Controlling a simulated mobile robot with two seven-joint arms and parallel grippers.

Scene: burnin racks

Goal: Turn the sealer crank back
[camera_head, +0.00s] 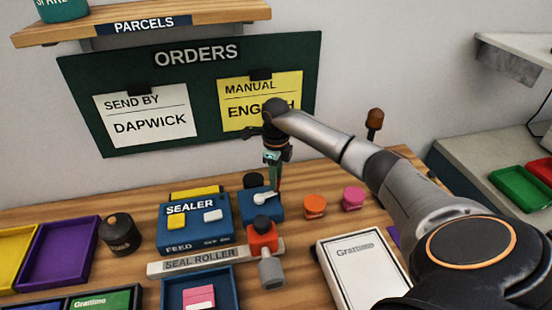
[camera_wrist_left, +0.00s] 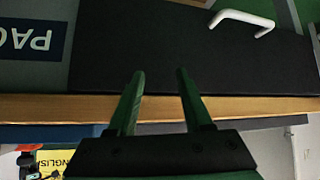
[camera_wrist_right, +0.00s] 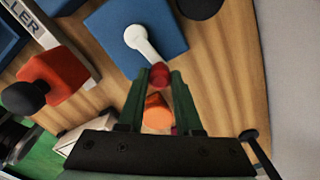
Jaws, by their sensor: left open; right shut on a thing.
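The blue sealer (camera_head: 195,235) stands on the wooden bench, with yellow and white parts on top. To its right is a blue box (camera_head: 262,209) with the white crank arm (camera_head: 264,198). In the right wrist view, the crank arm (camera_wrist_right: 142,42) runs from its pivot to a red knob (camera_wrist_right: 160,72) at its near end. My right gripper (camera_head: 274,180) reaches down over the crank; its fingers (camera_wrist_right: 157,80) are shut on the knob. My left gripper (camera_wrist_left: 158,74) is open and empty, seen only in the left wrist view, before a dark panel.
An orange-red block with a dark knob (camera_head: 262,236) stands by the seal roller strip (camera_head: 203,260). The orders board (camera_head: 200,85) hangs behind.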

